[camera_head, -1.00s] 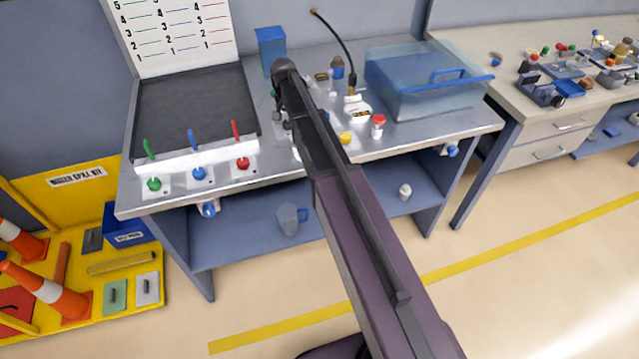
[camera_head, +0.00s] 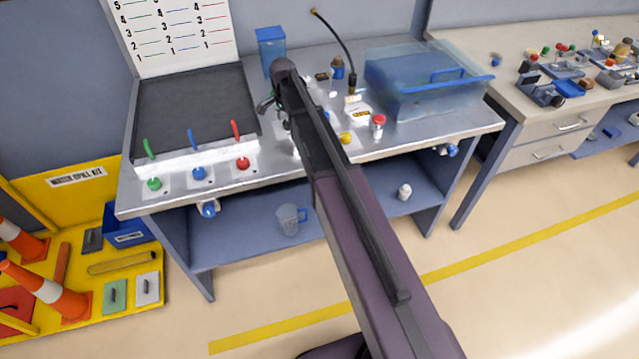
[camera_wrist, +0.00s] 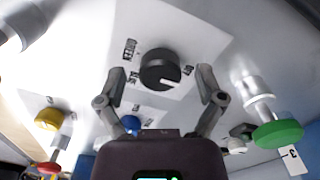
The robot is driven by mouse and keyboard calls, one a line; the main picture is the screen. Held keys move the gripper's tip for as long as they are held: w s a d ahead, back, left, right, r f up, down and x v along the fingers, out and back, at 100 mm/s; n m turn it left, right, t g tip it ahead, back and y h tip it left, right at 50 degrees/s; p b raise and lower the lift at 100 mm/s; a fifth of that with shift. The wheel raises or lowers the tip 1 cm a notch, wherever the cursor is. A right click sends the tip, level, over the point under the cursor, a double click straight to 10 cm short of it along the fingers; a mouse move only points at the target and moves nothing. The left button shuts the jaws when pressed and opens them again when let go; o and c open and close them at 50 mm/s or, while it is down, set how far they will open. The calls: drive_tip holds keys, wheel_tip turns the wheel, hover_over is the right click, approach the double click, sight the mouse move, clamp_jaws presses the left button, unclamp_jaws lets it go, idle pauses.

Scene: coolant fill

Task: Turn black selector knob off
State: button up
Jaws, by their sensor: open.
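The black selector knob (camera_wrist: 158,66) shows in the wrist view on a white label plate with printed words, one of them GREEN. A pale pointer mark on the knob points to the lower right of the picture; I cannot tell for certain which word it meets. My gripper (camera_wrist: 161,76) is open, with one finger on each side of the knob and a visible gap to each. In the head view my arm hides the knob, and only part of my gripper (camera_head: 272,104) shows at the arm's far end.
In the wrist view a green knob (camera_wrist: 278,133) stands to the right and a yellow knob (camera_wrist: 48,120) to the left. In the head view the metal bench (camera_head: 215,182) also carries a blue translucent tank (camera_head: 425,85) and a red-capped item (camera_head: 378,122).

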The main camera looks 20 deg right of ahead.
sight(287, 122)
drive_tip(key=m, duration=0.4)
drive_tip(key=shift+m, duration=0.3)
wheel_tip(287, 122, up, 14)
drive_tip(key=p, duration=1.4)
drive_tip(key=s+f+n+b, duration=0.4)
drive_tip(key=s+n, duration=0.1)
drive_tip(key=s, duration=0.5)
drive_tip(key=s+f+n+b, duration=0.3)
drive_tip(key=s+n, duration=0.3)
drive_tip(key=s, duration=0.4)
drive_tip(key=s+f+n+b, duration=0.4)
drive_tip(key=s+n, duration=0.2)
drive_tip(key=s, duration=0.4)
drive_tip(key=shift+s+d+f+b, duration=0.15)
drive_tip(key=shift+d+f+b, duration=0.2)
drive_tip(key=shift+d, duration=0.1)
idle(1.2)
